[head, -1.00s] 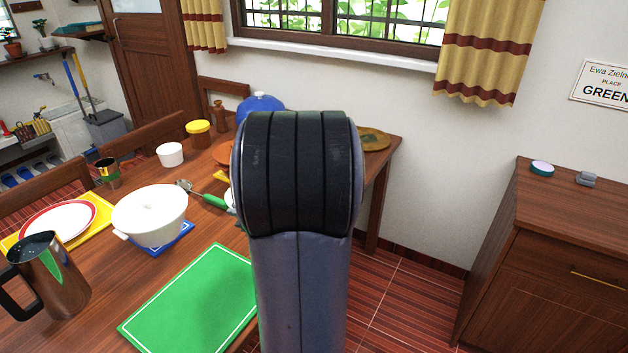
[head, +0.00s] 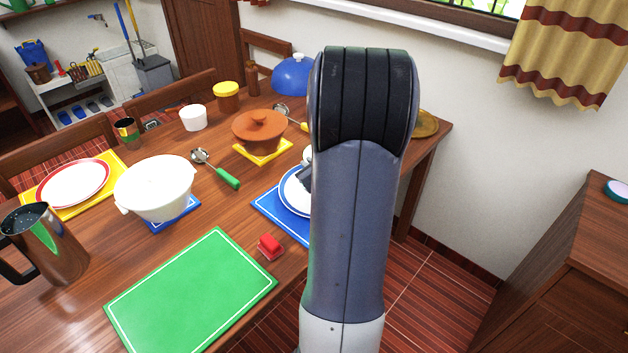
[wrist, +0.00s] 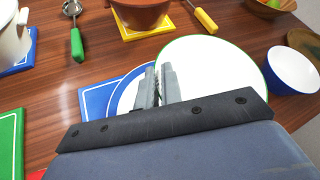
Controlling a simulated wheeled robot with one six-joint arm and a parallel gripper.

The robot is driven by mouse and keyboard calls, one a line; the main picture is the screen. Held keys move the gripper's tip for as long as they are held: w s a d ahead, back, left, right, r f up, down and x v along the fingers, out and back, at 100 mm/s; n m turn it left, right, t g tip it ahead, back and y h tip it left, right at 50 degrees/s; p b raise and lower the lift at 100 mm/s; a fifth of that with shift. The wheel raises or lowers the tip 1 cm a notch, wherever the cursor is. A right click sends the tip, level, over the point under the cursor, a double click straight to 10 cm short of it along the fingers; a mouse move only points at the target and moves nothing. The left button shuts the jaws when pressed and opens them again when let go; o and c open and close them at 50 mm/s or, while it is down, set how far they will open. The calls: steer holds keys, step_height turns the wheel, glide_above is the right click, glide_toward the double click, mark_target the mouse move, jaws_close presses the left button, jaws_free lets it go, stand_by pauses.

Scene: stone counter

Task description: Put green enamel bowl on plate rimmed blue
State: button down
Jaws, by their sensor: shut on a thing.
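The green enamel bowl (wrist: 215,65), white inside with a thin green rim, is at my gripper in the wrist view. My gripper (wrist: 159,76) is shut on the left edge of this bowl. The plate rimmed blue (wrist: 121,98) lies on a blue mat, partly hidden behind the fingers and the bowl. In the wrist view the bowl overlaps the plate's right side; I cannot tell whether they touch. In the head view the plate (head: 293,197) shows left of my arm, which hides most of the bowl and gripper.
A blue bowl (wrist: 294,71) sits to the right in the wrist view. A green-handled ladle (head: 216,170), a white pot (head: 155,188) and a red block (head: 270,247) are nearby. The green mat (head: 190,295) is bare.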

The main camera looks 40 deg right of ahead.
steer(key=shift+f+b, duration=0.3)
steer(key=shift+f, duration=2.2)
steer(key=shift+f+b, duration=0.3)
steer(key=shift+b, duration=0.2)
steer(key=c, duration=1.6)
jaws_free()
steer(key=shift+r, duration=0.15)
steer(key=shift+r+p, duration=0.2)
steer(key=shift+p, duration=0.3)
steer(key=shift+s+r, duration=0.2)
steer(key=shift+s, duration=0.1)
steer(key=v, duration=1.1)
steer(key=shift+s+a+p, duration=0.1)
steer(key=shift+s+p, duration=0.05)
steer(key=shift+p, duration=0.15)
